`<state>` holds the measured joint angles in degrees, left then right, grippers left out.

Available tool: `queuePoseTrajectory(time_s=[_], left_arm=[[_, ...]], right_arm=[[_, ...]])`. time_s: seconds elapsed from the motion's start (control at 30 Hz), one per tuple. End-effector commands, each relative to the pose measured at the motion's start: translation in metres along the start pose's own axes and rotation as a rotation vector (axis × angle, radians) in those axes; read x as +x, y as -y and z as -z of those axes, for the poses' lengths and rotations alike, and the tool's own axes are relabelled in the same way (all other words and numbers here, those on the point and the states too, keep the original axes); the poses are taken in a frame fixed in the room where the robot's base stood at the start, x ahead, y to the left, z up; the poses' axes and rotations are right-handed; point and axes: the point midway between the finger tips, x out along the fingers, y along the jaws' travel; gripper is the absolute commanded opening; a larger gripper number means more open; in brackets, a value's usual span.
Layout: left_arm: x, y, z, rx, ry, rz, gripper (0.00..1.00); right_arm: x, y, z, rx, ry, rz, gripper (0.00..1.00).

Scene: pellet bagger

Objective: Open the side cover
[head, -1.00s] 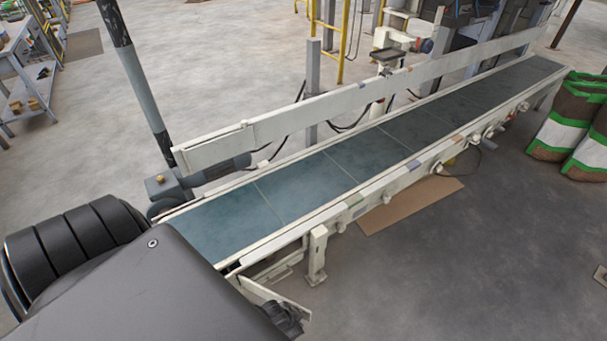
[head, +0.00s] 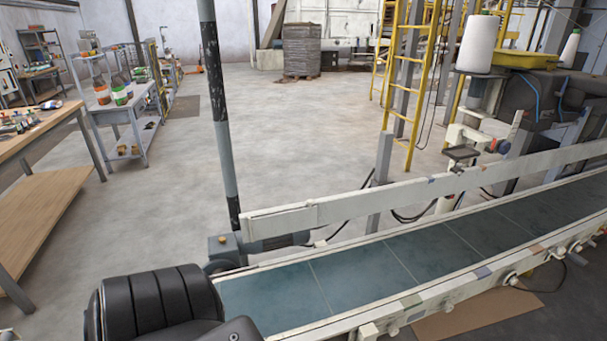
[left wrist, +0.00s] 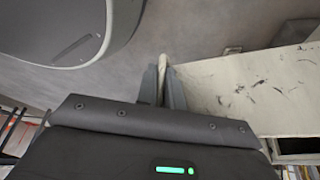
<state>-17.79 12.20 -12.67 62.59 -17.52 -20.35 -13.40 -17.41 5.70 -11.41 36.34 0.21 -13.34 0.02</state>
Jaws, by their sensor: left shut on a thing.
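A scuffed cream panel, which looks like the side cover (left wrist: 255,85), fills the right of the left wrist view. My left gripper (left wrist: 163,78) is shut on its pale near edge, with one grey finger on each side. The rest of the cover runs off the right of that view, so how far it stands open cannot be told. In the head view the cover and my left gripper are out of frame; only my dark left arm shows at the lower left. My right gripper is in neither view.
The conveyor (head: 370,277) with its cream rail (head: 370,198) runs from the lower middle to the right. A dark post (head: 217,120) rises at its near end. A wooden table (head: 40,130) and a grey shelf (head: 110,110) stand at the left. The floor between is clear.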

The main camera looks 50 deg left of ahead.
Motion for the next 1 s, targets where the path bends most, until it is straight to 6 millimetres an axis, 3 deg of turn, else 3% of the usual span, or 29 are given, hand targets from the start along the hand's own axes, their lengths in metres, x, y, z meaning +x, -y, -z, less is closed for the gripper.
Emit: queuePoseTrajectory(time_s=[0.13, 0.17, 0.2, 0.57, 0.77, 1.0], left_arm=[[0.000, -0.001, 0.001, 0.000, -0.002, -0.001, 0.00], [0.000, -0.001, 0.001, 0.000, -0.002, -0.001, 0.13], [0.000, -0.001, 0.001, 0.000, -0.002, -0.001, 0.18], [-0.007, 0.000, 0.000, 0.000, 0.000, 0.000, 0.18], [-0.042, 0.000, 0.001, 0.002, 0.000, 0.001, 0.18], [-0.086, 0.000, 0.001, 0.001, -0.001, 0.001, 0.18]], right_arm=[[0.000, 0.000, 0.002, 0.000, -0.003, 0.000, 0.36], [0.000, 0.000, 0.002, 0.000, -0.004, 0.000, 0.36], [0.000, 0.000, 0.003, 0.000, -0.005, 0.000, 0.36], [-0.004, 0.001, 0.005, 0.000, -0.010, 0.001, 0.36], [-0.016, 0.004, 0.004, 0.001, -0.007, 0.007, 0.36], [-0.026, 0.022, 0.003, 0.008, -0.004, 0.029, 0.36]])
